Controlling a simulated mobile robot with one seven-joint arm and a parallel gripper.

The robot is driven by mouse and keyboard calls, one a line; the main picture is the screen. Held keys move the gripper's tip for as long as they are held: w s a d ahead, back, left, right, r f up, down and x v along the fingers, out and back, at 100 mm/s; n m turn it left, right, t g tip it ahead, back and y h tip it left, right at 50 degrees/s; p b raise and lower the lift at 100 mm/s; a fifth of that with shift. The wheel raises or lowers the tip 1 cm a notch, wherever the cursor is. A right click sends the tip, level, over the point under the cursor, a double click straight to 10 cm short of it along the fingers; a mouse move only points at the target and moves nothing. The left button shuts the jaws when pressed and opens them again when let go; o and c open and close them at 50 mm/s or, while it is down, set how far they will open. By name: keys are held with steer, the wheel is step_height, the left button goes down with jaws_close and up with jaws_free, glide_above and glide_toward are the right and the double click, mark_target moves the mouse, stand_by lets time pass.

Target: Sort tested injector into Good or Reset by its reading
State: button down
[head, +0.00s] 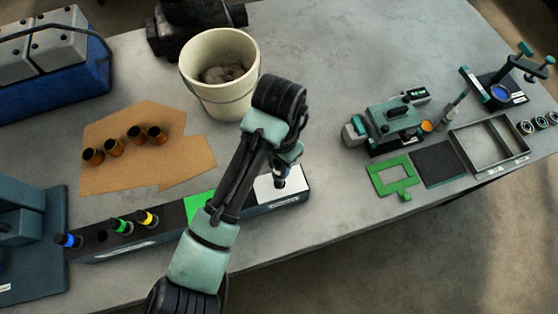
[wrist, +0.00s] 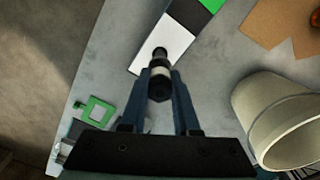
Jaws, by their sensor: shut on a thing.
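My gripper (wrist: 160,85) is shut on an injector (wrist: 159,88), dark with a pale band, in the wrist view. The injector's far end overlaps the white pad (wrist: 165,40); I cannot tell whether it touches. In the head view the white pad (head: 264,188) is at the right end of the long dark rack (head: 140,243), partly hidden by my arm. The green pad (head: 199,205) is further left on it. Injectors with blue (head: 68,240), green (head: 120,226) and yellow (head: 147,218) bands stand at the rack's left part. The tester (head: 395,125) has a small display (head: 416,95), too small to read.
A cream bucket (head: 220,75) stands behind my arm. Several copper-coloured cups (head: 113,147) sit on cardboard (head: 185,165) at left. A green frame (head: 393,180), dark mat (head: 437,164) and metal tray (head: 490,147) lie at right. Table between rack and tester is clear.

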mark_target(279, 175)
steer(key=shift+f+b, duration=1.05)
steer(key=shift+f, duration=0.8)
steer(key=shift+f+b, duration=0.75)
steer(key=shift+f, duration=0.5)
steer(key=shift+r, duration=0.1)
steer(key=shift+c, duration=0.8)
jaws_free()
steer(key=shift+p, duration=0.3)
